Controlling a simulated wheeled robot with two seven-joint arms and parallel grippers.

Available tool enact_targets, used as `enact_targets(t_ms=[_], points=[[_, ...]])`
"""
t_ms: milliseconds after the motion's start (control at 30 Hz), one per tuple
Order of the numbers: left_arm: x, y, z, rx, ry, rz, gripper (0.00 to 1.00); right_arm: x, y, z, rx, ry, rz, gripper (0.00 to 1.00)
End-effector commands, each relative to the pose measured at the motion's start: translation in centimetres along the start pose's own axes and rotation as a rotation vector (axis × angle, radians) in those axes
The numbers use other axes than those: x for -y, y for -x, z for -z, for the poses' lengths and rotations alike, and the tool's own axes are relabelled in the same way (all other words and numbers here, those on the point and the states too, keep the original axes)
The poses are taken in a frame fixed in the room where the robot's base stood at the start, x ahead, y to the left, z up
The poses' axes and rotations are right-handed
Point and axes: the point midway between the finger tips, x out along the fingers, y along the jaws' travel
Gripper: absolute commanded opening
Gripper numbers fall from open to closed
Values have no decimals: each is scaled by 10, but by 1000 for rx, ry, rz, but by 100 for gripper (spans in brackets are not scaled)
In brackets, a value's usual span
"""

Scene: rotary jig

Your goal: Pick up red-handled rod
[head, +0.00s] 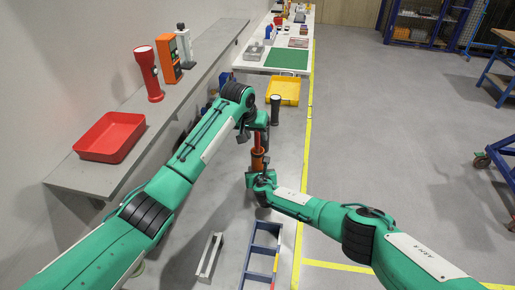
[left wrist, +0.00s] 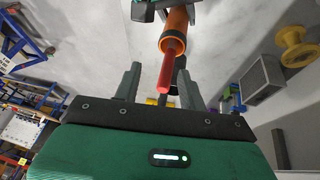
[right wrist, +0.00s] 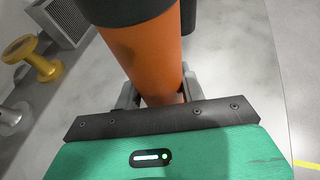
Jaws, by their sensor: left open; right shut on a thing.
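The red-handled rod (head: 257,139) stands in an orange cylinder (head: 258,160) above the bench. In the left wrist view its red handle (left wrist: 169,72) sticks out of the orange cylinder (left wrist: 175,38) toward my left gripper. My left gripper (left wrist: 160,82) is open, with one finger on each side of the handle and gaps visible. My right gripper (right wrist: 158,92) is shut on the orange cylinder (right wrist: 145,62), which has a dark rim. In the head view my right gripper (head: 260,176) is below my left gripper (head: 257,127). The rod's lower part is hidden inside the cylinder.
A dark torch-like cylinder (head: 275,108) and a yellow tray (head: 284,86) lie beyond the grippers. A blue-grey rack (head: 262,248) and a pale bracket (head: 209,256) are nearer. A shelf at left holds a red tray (head: 110,136) and a red torch (head: 147,72).

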Motion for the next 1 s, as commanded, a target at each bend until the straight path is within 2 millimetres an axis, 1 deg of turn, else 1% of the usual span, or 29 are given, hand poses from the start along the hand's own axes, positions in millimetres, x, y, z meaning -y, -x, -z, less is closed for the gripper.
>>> enact_targets(t_ms=[33, 233, 400, 467, 567, 800, 900, 1000], points=[[-5, 9, 6, 5, 46, 42, 41, 0, 0, 0, -1, 0, 0, 16], [-14, 36, 21, 2, 247, 202, 41, 0, 0, 1, -1, 0, 0, 16], [-17, 50, 27, -18, 350, 280, 41, 0, 0, 1, -1, 0, 0, 16], [-17, 51, 28, -23, 369, 295, 41, 0, 0, 1, -1, 0, 0, 16], [-14, 44, 27, -24, 382, 306, 41, 0, 0, 1, -1, 0, 0, 16], [-2, 4, 26, -24, 383, 304, 41, 0, 0, 0, 0, 0, 0, 16], [0, -6, 26, -25, 382, 304, 41, 0, 0, 0, 0, 0, 0, 16], [2, -11, 26, -26, 381, 303, 41, 0, 0, 0, 0, 0, 0, 16]])
